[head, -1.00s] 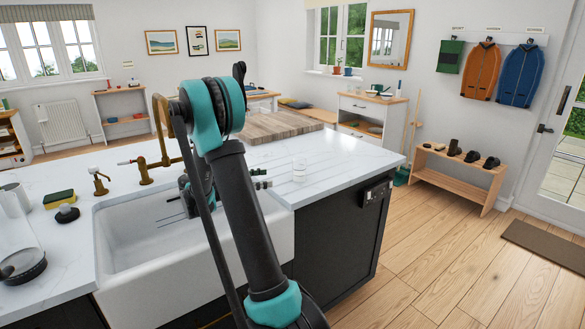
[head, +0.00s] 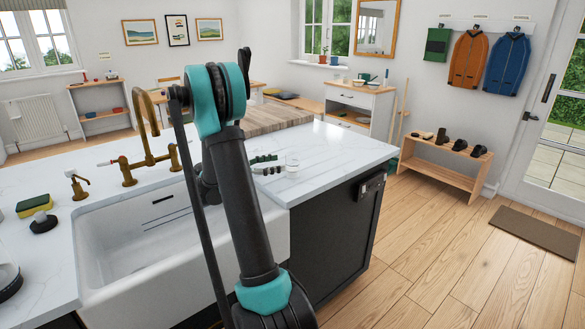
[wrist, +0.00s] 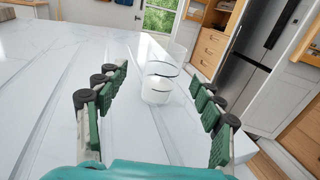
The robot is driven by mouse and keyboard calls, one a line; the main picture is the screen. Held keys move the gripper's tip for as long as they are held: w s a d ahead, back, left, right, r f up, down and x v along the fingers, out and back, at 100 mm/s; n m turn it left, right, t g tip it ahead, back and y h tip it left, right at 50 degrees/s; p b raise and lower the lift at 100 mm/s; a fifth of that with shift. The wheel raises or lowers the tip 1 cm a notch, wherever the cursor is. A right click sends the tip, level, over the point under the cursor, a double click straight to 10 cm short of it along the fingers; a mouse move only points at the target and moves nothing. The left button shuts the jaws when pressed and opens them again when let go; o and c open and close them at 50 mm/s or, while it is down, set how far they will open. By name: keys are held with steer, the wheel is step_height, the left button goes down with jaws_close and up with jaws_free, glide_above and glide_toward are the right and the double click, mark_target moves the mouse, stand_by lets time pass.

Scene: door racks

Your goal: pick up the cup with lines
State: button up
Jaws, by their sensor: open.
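A small pale cup (wrist: 157,88) with a thin dark line around it stands on the white worktop in the wrist view. Its upper part looks clear, and its outline blends with the worktop. It also shows in the head view (head: 292,161), just right of my gripper's tips. My gripper (wrist: 159,82) is open, with green-padded fingers on the left and right of the picture. The cup appears in the gap between them, seemingly a little ahead of the tips. I see no finger touching it. In the head view my gripper (head: 267,165) is partly hidden behind my arm.
The white worktop (head: 335,155) is clear around the cup and ends at an edge to its right. A white sink (head: 140,245) with a brass tap (head: 150,150) lies left of my arm. A wooden board (head: 275,119) lies behind. A low shoe bench (head: 440,165) stands beyond.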

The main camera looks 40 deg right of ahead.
mark_target(293, 162)
steer(key=shift+s+f+x, duration=0.1)
steer(key=shift+f+x, duration=0.05)
steer(key=shift+x, duration=0.95)
steer(key=shift+s+f+x, duration=0.1)
steer(key=shift+f+x, duration=0.05)
steer(key=shift+x, duration=1)
steer(key=shift+s+f+x, duration=0.1)
steer(key=shift+f+x, duration=0.05)
steer(key=shift+x, duration=0.95)
steer(key=c, duration=1.3)
steer(key=shift+r, duration=0.2)
